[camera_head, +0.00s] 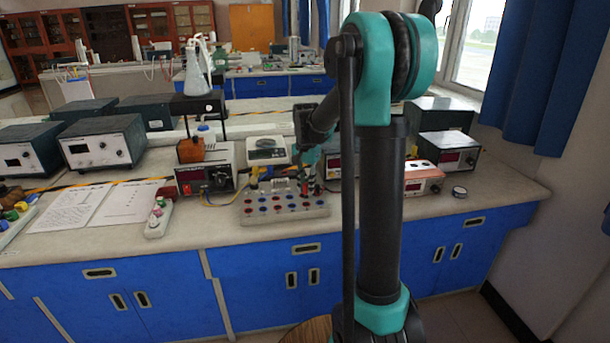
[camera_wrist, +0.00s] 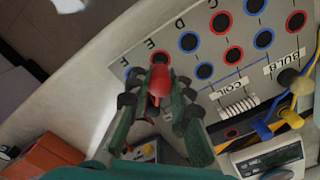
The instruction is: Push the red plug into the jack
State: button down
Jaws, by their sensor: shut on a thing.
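The red plug (camera_wrist: 159,81) is between the fingers of my gripper (camera_wrist: 157,96), which is shut on it. The plug's far end overlaps a red-ringed jack (camera_wrist: 161,57) near the letter E on the white jack board. I cannot tell whether its tip is above the hole or in it. In the head view my gripper (camera_head: 309,184) is low over the right part of the board (camera_head: 262,219), and the plug is too small to make out.
Other red- and blue-ringed jacks fill the board. A coil (camera_wrist: 238,108), a bulb post and yellow and blue leads are close by on the right. Behind the board stand a power supply (camera_head: 205,178) and a white meter (camera_head: 267,150). Bench is clear in front.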

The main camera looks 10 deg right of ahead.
aim_at(306, 193)
jog(key=shift+f, duration=1.05)
jog(key=shift+f, duration=1.15)
dwell(1.5)
jog(key=c, duration=1.3)
grip_release()
jog(key=shift+o, duration=0.6)
jog(key=o, duration=0.3)
jog(key=shift+r, duration=3.25)
